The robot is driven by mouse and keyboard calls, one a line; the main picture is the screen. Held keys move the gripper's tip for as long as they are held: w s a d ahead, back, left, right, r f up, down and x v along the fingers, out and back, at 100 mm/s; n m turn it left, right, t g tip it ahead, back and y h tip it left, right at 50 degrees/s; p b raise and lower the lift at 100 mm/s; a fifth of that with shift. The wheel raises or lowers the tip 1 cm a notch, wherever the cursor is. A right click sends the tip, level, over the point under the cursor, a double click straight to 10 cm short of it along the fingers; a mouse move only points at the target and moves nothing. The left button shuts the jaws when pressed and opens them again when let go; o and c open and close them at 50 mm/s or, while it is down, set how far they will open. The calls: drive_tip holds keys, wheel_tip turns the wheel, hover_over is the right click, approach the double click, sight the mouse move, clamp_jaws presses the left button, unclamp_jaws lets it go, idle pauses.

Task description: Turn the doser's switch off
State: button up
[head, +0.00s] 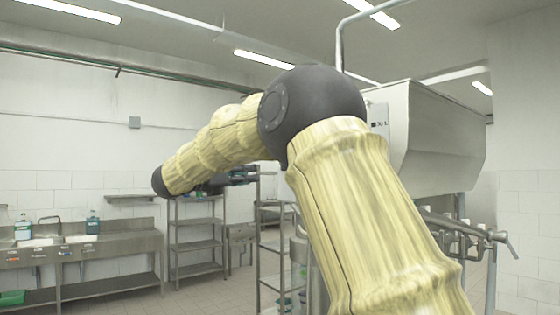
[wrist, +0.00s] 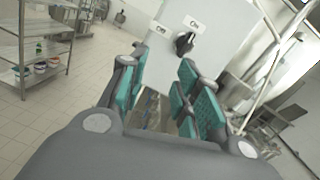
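The doser's switch (wrist: 184,43) is a small black knob on a light grey panel (wrist: 220,45) in the wrist view. Two small white labels sit by it, one above (wrist: 193,23) and one to its left (wrist: 164,29); their text and the knob's exact setting are too small to read surely. My gripper (wrist: 164,66) is open, with teal-padded fingers apart and nothing between them. The switch lies beyond the fingertips, apart from them. In the head view my gripper (head: 225,181) is partly hidden behind my arm, and I cannot make out the switch there.
In the head view the steel hopper (head: 435,140) stands at right, partly behind my arm, with pipes (head: 460,230) below. A sink counter (head: 80,255) and shelf rack (head: 197,235) stand at left. The wrist view shows a rack with tubs (wrist: 35,55) and open tiled floor (wrist: 85,95).

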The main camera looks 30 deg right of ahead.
wheel_tip(320, 180, up, 6)
drive_tip(key=s+m+g, duration=0.1)
drive_tip(key=s+m, duration=0.2)
drive_tip(key=w+d+p, duration=0.1)
drive_tip(key=d+p, duration=0.5)
drive_tip(key=d, duration=0.5)
drive_tip(key=shift+f+y+p, duration=0.3)
drive_tip(key=shift+f+p, duration=0.05)
clamp_jaws()
